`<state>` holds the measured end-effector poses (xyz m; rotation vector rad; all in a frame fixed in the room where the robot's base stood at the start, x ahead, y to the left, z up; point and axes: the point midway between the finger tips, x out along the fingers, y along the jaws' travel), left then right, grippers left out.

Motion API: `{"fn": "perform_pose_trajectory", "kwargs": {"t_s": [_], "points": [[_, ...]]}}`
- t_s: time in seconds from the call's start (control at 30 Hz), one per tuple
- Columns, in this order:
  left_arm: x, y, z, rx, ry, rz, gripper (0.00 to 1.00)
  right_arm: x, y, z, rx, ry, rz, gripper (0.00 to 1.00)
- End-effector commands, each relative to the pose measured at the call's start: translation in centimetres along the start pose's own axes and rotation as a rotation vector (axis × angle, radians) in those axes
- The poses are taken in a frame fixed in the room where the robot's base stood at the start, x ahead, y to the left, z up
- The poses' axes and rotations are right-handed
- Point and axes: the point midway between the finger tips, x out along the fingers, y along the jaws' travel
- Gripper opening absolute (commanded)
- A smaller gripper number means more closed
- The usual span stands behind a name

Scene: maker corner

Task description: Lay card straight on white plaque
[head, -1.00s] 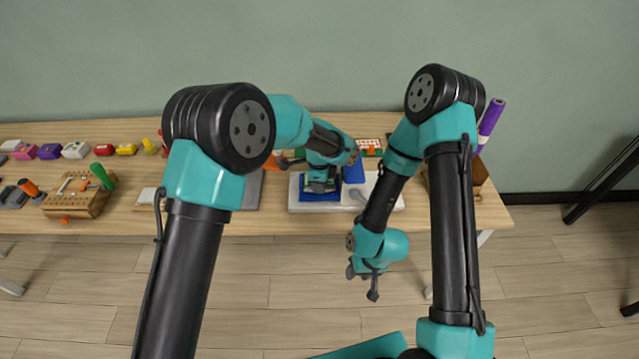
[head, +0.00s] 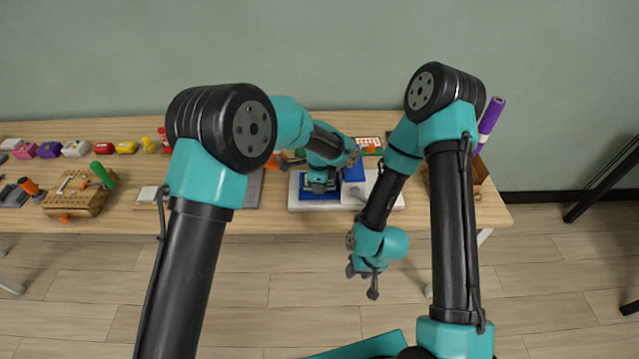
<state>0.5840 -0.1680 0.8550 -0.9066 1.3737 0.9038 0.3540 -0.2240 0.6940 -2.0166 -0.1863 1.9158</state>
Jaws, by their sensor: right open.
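The white plaque (head: 388,197) lies near the table's front edge, below the middle of the head view. A flat blue piece (head: 310,196), which may be the card, lies on or just above its left part. Another blue patch (head: 354,174) shows at the plaque's back. My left gripper (head: 319,188) points down over the left blue piece and hides much of it; I cannot tell whether its jaws are open, shut or holding it. My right gripper (head: 362,284) is open and empty, in front of the table edge and apart from the plaque.
A wooden tool block (head: 80,200) with a green-handled tool stands at the left. Several small coloured blocks line the back left. A grey slab (head: 252,190) lies left of the plaque. A purple roll (head: 491,122) stands at the right, by a brown box (head: 480,172).

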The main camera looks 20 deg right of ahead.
Motion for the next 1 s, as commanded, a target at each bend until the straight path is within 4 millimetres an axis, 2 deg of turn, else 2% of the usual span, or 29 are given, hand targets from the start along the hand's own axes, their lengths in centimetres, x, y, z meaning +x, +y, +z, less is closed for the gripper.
{"fn": "perform_pose_trajectory", "kwargs": {"t_s": [0.03,0.3,0.67,0.87,1.0], "points": [[0.0,0.0,0.0,0.000,0.000,0.000,0.27,0.0,0.0,0.0,0.000,0.000,0.000,0.43],[0.0,0.0,0.0,0.000,0.000,0.000,0.52,0.0,0.0,0.0,0.000,0.000,0.000,0.43],[-0.5,0.0,0.0,0.000,0.000,0.000,0.52,0.0,0.0,0.0,0.000,0.000,0.000,0.43],[-2.9,0.0,0.0,-0.001,0.001,-0.002,0.52,0.0,0.0,0.0,0.000,0.000,0.000,0.43],[-5.4,-0.1,0.0,-0.001,0.001,-0.004,0.52,0.0,0.0,0.0,0.000,0.000,0.000,0.43]]}}
